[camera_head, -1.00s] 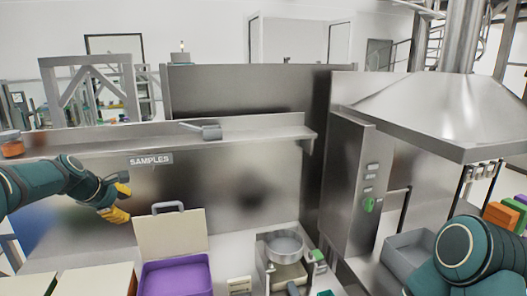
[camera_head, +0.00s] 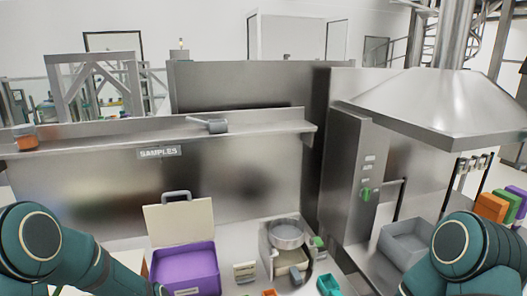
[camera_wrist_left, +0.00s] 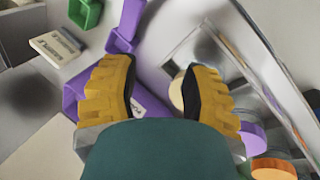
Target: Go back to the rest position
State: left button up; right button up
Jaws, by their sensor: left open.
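My left gripper (camera_wrist_left: 158,88) shows in the left wrist view with its two yellow fingers spread apart. No object is held between them. In the head view my left arm (camera_head: 60,255) is low at the bottom left, and its gripper is out of the picture. My right arm (camera_head: 470,255) is at the bottom right, and its gripper is also out of the picture. The purple bin (camera_head: 185,268) with its pale lid (camera_head: 180,225) raised stands on the counter, right of my left arm.
A steel shelf (camera_head: 90,143) with a samples sign (camera_head: 159,152) runs along the back. A round sieve pan (camera_head: 286,234) stands right of the purple bin. A grey tray (camera_head: 408,238) lies beneath the steel hood (camera_head: 440,112). A green bin (camera_wrist_left: 86,12) shows in the left wrist view.

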pick_arm(q)
jog(key=s+d+f+m+g+h, duration=0.1)
jog(key=s+d+f+m, duration=0.2)
jog(key=s+d, duration=0.35)
jog(key=s+d+f+m, duration=0.3)
jog(key=s+m, duration=0.1)
jog(key=s, duration=0.5)
notch_tip(320, 180, down, 12)
jog(key=s+b, duration=0.1)
jog(key=b, duration=1)
jog(key=shift+d+f+g, duration=0.15)
jog(key=shift+d+g, duration=0.15)
jog(key=shift+d, duration=0.15)
jog(key=shift+s, duration=0.1)
